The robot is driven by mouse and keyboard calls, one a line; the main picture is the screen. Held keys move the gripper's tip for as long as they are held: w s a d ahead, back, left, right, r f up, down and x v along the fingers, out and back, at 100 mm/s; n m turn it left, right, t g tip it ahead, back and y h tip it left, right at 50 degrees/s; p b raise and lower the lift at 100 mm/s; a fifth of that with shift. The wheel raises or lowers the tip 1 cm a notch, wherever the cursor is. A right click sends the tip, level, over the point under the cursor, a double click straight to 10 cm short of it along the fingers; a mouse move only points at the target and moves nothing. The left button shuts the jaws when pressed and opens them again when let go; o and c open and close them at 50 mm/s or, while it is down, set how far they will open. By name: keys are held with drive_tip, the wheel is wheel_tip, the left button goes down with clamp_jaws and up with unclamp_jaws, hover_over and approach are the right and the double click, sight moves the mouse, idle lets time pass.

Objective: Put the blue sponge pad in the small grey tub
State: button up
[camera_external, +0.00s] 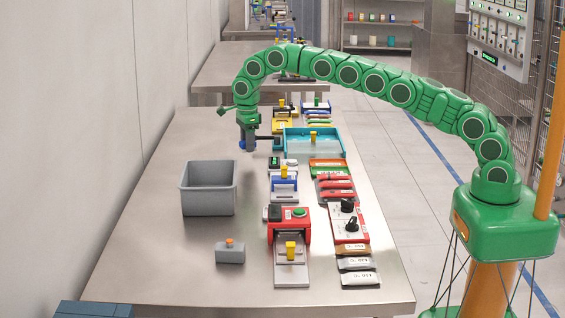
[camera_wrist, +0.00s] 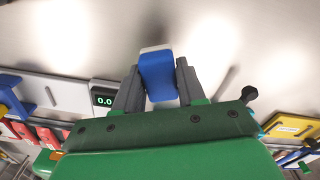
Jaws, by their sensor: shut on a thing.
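The blue sponge pad (camera_wrist: 158,77), with a pale layer along its far end, is between the two grey fingers of my gripper (camera_wrist: 157,90) in the wrist view. My gripper is shut on it. In the external view my gripper (camera_external: 247,146) hangs above the table, beyond the grey tub, and only a small bit of blue shows at it. The grey tub (camera_external: 208,204) is an open box on the left of the steel table. Its floor is mostly hidden and I see nothing in it.
A teal tray (camera_external: 318,153) stands right of my gripper. A small grey block with an orange knob (camera_external: 230,254) sits nearer than the tub.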

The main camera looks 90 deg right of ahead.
drive_tip(key=s+a+r, duration=0.4)
drive_tip(key=s+r, duration=0.4)
drive_tip(key=s, duration=0.4)
drive_tip(key=shift+a+r, duration=0.25)
drive_tip(key=shift+r, duration=0.05)
drive_tip(key=shift+a, duration=0.1)
drive_tip(key=w+a+f+n, duration=0.2)
drive_tip(key=w+a, duration=0.7)
drive_tip(key=a, duration=0.3)
drive_tip(key=w+a+f+n, duration=0.2)
drive_tip(key=w+a, duration=0.8)
drive_tip(key=a, duration=0.3)
drive_tip(key=shift+f+n, duration=0.2)
drive_tip(key=shift+n, duration=0.1)
drive_tip(key=shift+f, duration=0.1)
drive_tip(key=shift+f, duration=3.9)
